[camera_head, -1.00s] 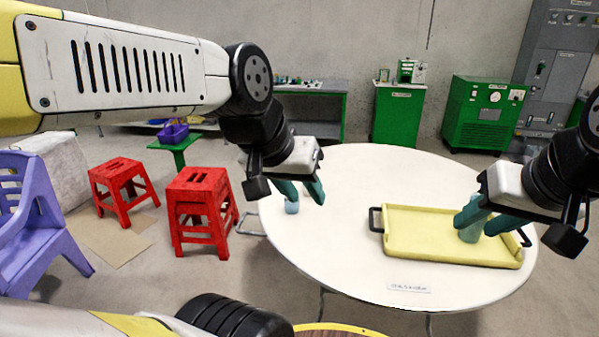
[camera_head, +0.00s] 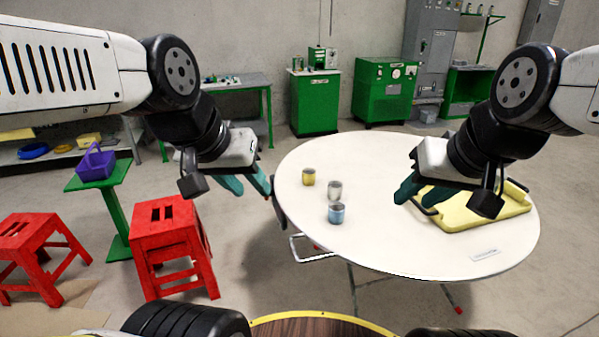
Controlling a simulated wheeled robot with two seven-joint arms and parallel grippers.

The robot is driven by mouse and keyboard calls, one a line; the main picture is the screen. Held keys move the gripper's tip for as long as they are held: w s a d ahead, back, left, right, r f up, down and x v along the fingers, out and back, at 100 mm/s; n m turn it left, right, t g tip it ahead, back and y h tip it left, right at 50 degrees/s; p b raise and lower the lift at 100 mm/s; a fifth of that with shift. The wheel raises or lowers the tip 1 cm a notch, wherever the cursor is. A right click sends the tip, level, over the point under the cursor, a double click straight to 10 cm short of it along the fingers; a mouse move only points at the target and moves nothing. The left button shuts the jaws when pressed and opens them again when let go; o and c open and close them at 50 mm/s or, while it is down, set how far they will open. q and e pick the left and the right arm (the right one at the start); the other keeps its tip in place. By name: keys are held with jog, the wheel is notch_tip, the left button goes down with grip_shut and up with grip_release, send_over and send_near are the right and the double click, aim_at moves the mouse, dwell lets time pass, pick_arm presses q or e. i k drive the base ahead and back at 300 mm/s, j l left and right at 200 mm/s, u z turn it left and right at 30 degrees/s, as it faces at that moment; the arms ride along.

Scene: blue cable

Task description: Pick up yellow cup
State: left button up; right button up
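The yellow cup (camera_head: 308,177) stands upright on the round white table (camera_head: 375,246), toward its left side. A pale grey cup (camera_head: 334,190) and a blue cup (camera_head: 336,213) stand in front of it, a little to the right. My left gripper (camera_head: 251,186) is open and empty at the table's left edge, left of the yellow cup and apart from it. My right gripper (camera_head: 416,200) is over the right half of the table, beside the yellow tray, with its fingers apart and nothing seen between them.
Red stools (camera_head: 165,232) and a green stand with a purple basket (camera_head: 96,163) are at left. Green cabinets (camera_head: 385,88) stand behind.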

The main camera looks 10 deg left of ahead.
aim_at(309, 177)
jog(key=i+j+z, duration=0.1)
jog(key=j, duration=0.3)
jog(key=i+j+z, duration=0.1)
jog(key=j, duration=0.3)
jog(key=i+j, duration=0.15)
jog(key=j, duration=0.3)
jog(key=i+j+z, duration=0.15)
jog(key=j, duration=0.25)
jog(key=i+j, duration=0.35)
jog(key=i, duration=0.15)
jog(key=i+j+z, duration=0.15)
jog(key=i+j, duration=0.25)
jog(key=i, duration=0.1)
